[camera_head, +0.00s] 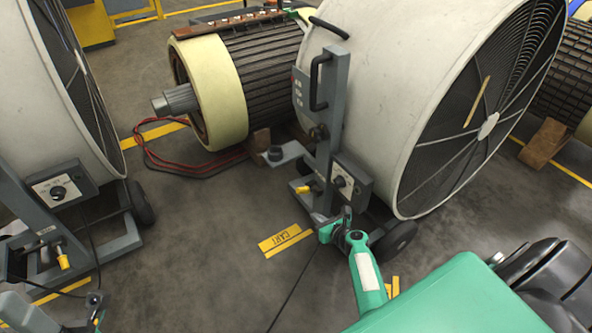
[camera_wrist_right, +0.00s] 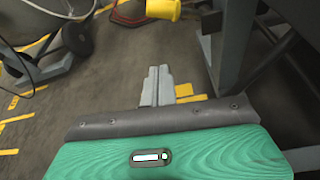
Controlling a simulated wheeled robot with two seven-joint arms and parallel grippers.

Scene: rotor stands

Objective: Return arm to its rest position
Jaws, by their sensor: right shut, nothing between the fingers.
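My right gripper (camera_head: 333,228) is at the end of my green arm, low in front of the large fan's stand (camera_head: 326,170) and close to its wheel. In the right wrist view its two grey fingers (camera_wrist_right: 157,82) lie together, shut and empty, over the grey floor. I cannot tell in the head view whether it touches the stand. A small grey and green part, likely my left gripper (camera_head: 95,303), shows at the bottom left; its fingers are too small and cut off to judge.
A big drum fan (camera_head: 400,80) on a wheeled stand is right in front. A second fan (camera_head: 45,100) stands at the left. A rotor (camera_head: 240,75) on wooden blocks is behind. A yellow CART floor label (camera_head: 280,240) and a black cable lie nearby.

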